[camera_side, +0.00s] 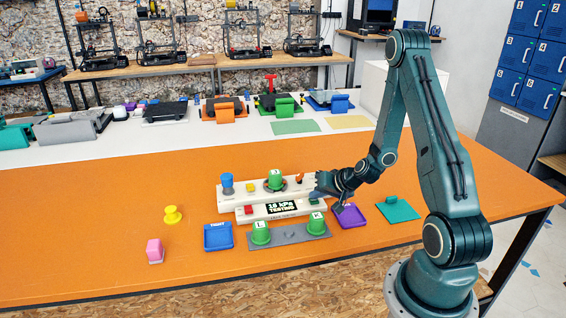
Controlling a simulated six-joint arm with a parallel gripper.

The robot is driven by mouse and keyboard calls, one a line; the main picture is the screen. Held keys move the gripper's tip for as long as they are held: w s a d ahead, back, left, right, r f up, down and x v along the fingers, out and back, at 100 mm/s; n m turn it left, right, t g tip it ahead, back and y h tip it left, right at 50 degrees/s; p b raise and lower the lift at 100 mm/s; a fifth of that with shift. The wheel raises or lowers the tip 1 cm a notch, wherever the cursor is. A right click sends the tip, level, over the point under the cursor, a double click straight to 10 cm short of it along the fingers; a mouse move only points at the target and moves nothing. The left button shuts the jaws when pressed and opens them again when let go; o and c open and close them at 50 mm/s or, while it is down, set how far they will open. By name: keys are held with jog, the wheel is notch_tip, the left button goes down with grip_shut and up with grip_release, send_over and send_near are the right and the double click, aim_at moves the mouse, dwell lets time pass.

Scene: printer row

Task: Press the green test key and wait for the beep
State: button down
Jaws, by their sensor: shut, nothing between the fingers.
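The pale test device (231,197) stands on the orange table. Its dark display (282,206) shows green text that reads like "18 kPa TESTING". A red key (249,210) sits left of the display. A small green patch, perhaps the green test key (314,201), shows right of the display, close to my gripper and partly hidden. A green cap (275,180) sits on the device's upper step, with a yellow button and a blue knob (227,182) to its left. My gripper (340,207) is shut and empty at the device's right end; I cannot tell if it touches the key.
Two green caps (261,233) stand on a grey plate (290,235) in front of the device. A blue tray (218,237), yellow knob (172,215) and pink block (154,250) lie left. A purple tray (351,217) and teal piece (398,209) lie right.

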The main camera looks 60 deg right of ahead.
aim_at(317, 202)
jog(key=shift+r, duration=0.55)
jog(key=shift+r, duration=0.1)
jog(key=shift+r, duration=2.4)
